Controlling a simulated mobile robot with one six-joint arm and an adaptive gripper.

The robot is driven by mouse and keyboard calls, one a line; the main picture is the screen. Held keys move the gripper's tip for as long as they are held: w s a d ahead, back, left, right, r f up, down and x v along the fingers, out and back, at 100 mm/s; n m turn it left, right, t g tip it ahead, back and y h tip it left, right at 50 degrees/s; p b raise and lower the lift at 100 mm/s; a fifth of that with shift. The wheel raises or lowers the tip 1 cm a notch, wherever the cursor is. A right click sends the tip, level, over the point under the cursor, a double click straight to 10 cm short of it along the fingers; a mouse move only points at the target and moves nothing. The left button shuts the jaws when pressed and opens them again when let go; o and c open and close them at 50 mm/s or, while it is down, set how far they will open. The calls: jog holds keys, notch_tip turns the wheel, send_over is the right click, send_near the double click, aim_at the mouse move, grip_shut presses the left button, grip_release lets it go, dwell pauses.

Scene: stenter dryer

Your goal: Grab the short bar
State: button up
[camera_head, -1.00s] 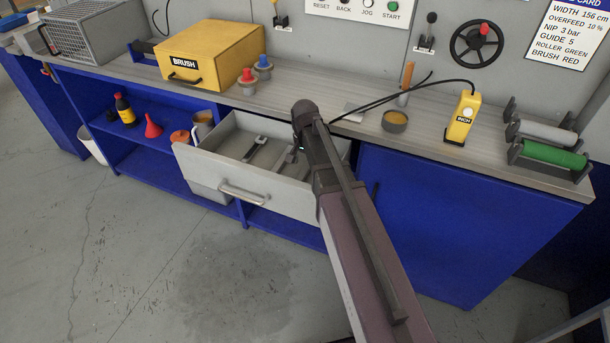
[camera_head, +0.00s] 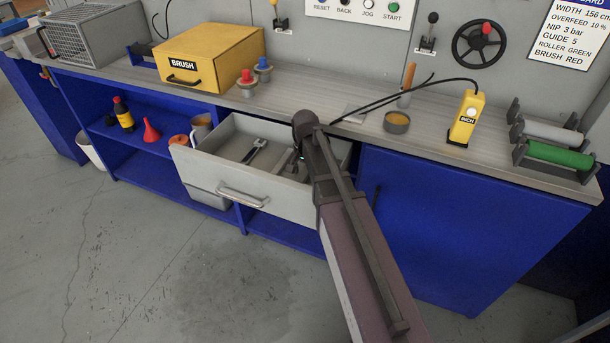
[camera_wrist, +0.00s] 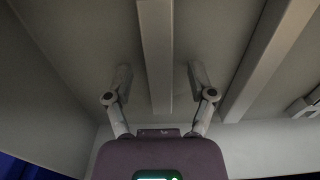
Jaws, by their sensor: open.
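My gripper (camera_wrist: 158,72) is open in the wrist view, with its two fingers spread inside the drawer (camera_head: 215,178). A flat grey bar (camera_wrist: 156,50) lies between the fingers, apart from both, and runs out of the top of the view. A second grey bar (camera_wrist: 268,60) lies slanted to the right of the right finger, also cut off at the top. I cannot tell which bar is shorter. In the head view, my arm hides most of the gripper and part of the drawer's contents; a bar (camera_head: 284,158) shows just left of it.
A wrench (camera_head: 254,150) lies in the drawer; its end also shows at the wrist view's right edge. The drawer walls enclose the gripper. The bench above holds a yellow BRUSH box (camera_head: 213,50), a round tin (camera_head: 396,123) and a yellow INCH pendant (camera_head: 466,118).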

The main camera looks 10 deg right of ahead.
aim_at(305, 172)
grip_shut()
jog(key=shift+r, duration=0.1)
dwell(0.3)
notch_tip(305, 172, up, 10)
jog(key=p, duration=1)
dwell(0.6)
